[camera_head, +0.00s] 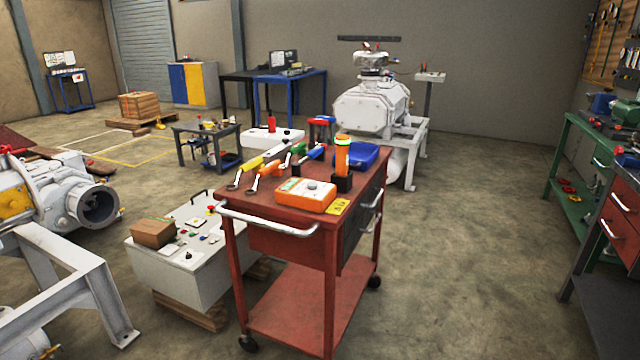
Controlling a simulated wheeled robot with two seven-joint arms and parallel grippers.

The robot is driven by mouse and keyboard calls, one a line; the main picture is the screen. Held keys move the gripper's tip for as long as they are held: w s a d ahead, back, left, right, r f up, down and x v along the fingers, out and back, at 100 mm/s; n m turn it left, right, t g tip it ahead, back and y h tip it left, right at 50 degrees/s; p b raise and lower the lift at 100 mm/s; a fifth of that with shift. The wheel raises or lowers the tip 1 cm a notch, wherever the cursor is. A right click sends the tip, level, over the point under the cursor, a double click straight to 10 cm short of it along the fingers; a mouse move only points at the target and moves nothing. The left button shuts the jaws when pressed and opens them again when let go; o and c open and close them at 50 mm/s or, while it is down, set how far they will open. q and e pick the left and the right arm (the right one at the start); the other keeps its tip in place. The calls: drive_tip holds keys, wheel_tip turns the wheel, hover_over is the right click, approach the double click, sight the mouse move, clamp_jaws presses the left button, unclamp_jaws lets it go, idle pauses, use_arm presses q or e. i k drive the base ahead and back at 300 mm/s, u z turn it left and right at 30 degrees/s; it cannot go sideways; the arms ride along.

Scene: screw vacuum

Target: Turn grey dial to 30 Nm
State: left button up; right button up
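An orange box with a pale top (292,190) lies on the front of the red tool cart (230,210). A small grey dial (312,186) seems to sit on its top face; its setting and any Nm marks are too small to read. I cannot tell for certain which control the grey dial is. Neither of my grippers shows in the head view.
Wrenches (266,174), an orange-and-black upright tool (342,160) and a blue tray (362,154) share the cart top. A grey control cabinet (170,270) stands left of the cart, and white machinery (60,195) stands farther left. The floor (460,260) right of the cart is clear.

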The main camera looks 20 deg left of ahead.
sight(311, 185)
drive_tip(key=u, duration=0.65)
drive_tip(key=i, duration=0.6)
drive_tip(key=u, duration=0.6)
drive_tip(key=i, duration=0.9)
drive_tip(key=z, duration=0.5)
